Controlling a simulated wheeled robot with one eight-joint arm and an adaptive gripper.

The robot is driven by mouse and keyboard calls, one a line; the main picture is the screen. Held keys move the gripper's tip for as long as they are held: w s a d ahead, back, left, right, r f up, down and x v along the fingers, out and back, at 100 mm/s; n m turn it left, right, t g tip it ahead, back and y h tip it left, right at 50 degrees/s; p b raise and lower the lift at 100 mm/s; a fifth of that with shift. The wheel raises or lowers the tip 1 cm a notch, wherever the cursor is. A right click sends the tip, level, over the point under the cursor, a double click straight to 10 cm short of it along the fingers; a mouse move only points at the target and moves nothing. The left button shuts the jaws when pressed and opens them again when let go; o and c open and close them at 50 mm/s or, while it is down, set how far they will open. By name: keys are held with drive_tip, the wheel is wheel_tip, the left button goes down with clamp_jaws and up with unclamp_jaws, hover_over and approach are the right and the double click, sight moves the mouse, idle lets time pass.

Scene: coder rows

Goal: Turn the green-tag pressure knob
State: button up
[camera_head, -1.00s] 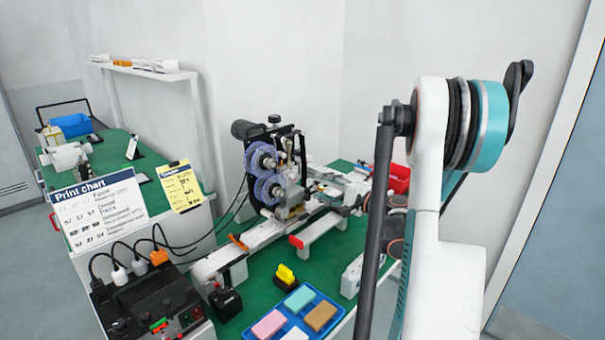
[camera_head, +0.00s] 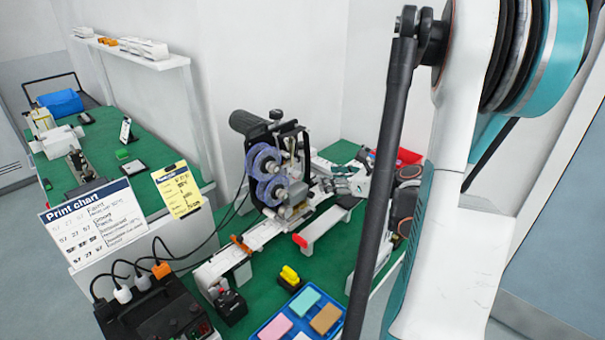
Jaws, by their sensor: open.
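The coder machine (camera_head: 283,165), with two purple reels (camera_head: 268,175), stands on the green bench at the centre. A black knob (camera_head: 277,115) sits on top of it; I see no green tag there. No green-tag pressure knob can be made out on the machine at this size. My gripper (camera_head: 345,180) appears just right of the machine, pointing left toward it. It is open, and small and partly hidden among my wrist links. I see no contact between it and the machine.
Black cables run from the box to the machine. A print chart (camera_head: 95,225) stands left.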

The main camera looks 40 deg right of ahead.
sight(300, 177)
drive_tip(key=b+x, duration=0.2)
drive_tip(key=x, duration=1)
drive_tip(key=shift+w+f, duration=0.1)
drive_tip(key=shift+w, duration=0.3)
drive_tip(key=c, duration=1.1)
